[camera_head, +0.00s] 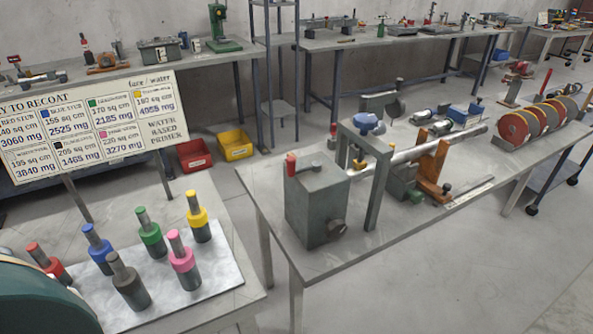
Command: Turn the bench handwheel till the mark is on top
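A grey box-shaped unit (317,207) stands at the near left end of the long bench (270,215), with a red-topped knob (291,164) on it. A small dark round knob or wheel (337,230) is on its lower front. A long pale tube (408,151) runs from behind a grey frame (378,197) through an orange-brown support (432,170). A dark disc (396,105) is behind the tube. I cannot tell which round part is the handwheel, and no mark is readable. Neither of my grippers is in view.
Several red and tan discs (517,130) stand in a rack at the bench's right. Several colour-capped cylinders (151,238) stand on a pale board at lower left, beside a large dark green rounded body (40,300). A sign (90,125) stands behind. The floor at lower right is clear.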

